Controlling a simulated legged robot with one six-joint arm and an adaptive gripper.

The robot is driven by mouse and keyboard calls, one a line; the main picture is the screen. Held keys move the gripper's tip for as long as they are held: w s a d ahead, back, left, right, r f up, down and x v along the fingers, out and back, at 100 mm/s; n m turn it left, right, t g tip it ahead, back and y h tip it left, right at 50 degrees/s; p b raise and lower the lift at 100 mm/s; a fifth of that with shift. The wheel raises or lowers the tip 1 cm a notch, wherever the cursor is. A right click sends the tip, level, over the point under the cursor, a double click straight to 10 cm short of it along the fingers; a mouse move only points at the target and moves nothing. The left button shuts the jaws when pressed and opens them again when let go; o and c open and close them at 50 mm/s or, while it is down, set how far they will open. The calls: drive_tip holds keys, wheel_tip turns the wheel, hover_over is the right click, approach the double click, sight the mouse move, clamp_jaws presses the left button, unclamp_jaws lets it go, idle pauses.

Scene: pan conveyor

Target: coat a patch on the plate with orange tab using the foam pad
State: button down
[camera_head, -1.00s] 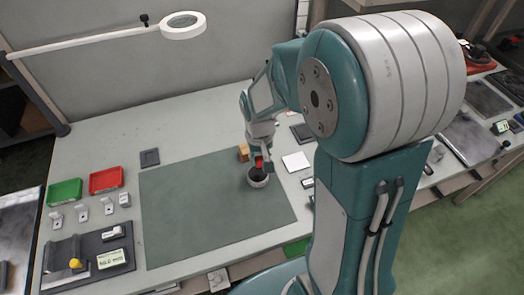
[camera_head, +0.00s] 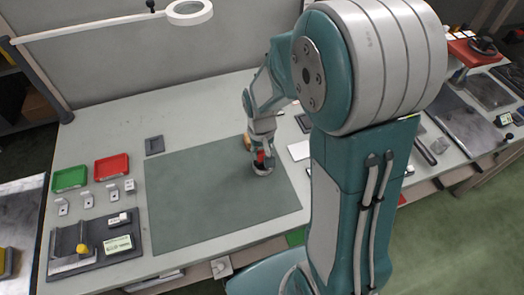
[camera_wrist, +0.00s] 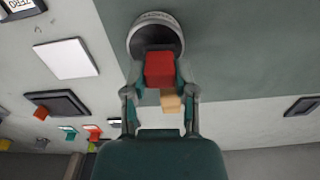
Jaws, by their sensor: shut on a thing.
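My gripper (camera_wrist: 160,95) is shut on a red block (camera_wrist: 158,70), likely the handle of the foam pad; no foam is visible. It is over a round pale-rimmed dish (camera_wrist: 172,20) with a dark inside, on the green mat. The red block covers part of the dish's opening; I cannot tell whether the pad touches inside. In the head view, my gripper (camera_head: 262,150) and the dish (camera_head: 262,171) are at the mat's right part. No plate with an orange tab is clearly identifiable; a dark square piece (camera_wrist: 66,101) with an orange-red bit beside it shows in the wrist view.
A wooden block (camera_head: 247,143) stands close behind the dish. A white square (camera_head: 299,150) lies right of the green mat (camera_head: 200,205), whose left part is clear. Green (camera_head: 70,179) and red (camera_head: 112,167) trays stand left. A ring lamp (camera_head: 190,12) hangs at the back.

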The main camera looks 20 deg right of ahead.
sight(263, 152)
drive_tip(key=shift+d+f, duration=0.15)
drive_tip(key=shift+d, duration=0.2)
drive_tip(key=shift+a+f, duration=0.2)
drive_tip(key=shift+s+f, duration=0.1)
drive_tip(key=shift+f, duration=0.05)
idle(1.1)
drive_tip(key=shift+r, duration=3.55)
